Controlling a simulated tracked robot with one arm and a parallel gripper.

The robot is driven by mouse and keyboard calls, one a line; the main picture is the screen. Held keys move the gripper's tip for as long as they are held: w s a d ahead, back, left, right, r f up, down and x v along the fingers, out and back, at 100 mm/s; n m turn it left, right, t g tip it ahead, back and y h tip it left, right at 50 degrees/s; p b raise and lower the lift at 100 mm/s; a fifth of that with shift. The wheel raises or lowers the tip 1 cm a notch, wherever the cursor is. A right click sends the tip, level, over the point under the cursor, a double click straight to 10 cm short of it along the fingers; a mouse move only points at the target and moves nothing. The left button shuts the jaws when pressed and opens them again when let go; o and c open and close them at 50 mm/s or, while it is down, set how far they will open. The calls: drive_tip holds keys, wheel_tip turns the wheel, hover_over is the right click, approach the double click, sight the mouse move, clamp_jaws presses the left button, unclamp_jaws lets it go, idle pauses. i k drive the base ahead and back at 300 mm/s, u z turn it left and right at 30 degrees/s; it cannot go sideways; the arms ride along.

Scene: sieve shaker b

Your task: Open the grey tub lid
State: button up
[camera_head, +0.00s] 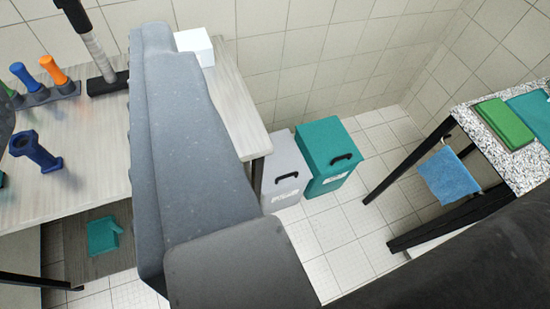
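The grey tub (281,192) stands on the tiled floor, against the right end of the wooden table and left of a teal tub. Its grey lid (281,150) lies level on top and looks closed. The tub's left side is partly hidden by the table's edge and leg. My gripper's fingers cannot be made out.
The teal tub (329,145) touches or nearly touches the grey one. The wooden table (236,98) holds a white box (195,47) and a tool rack (47,97). A speckled table (484,137) with a blue cloth (449,175) stands right. Floor (335,228) before the tubs is clear.

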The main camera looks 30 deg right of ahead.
sight(287, 167)
drive_tip(key=u, duration=1.95)
drive_tip(key=k, duration=1.1)
drive_tip(key=z, duration=1.5)
drive_tip(key=i, duration=1)
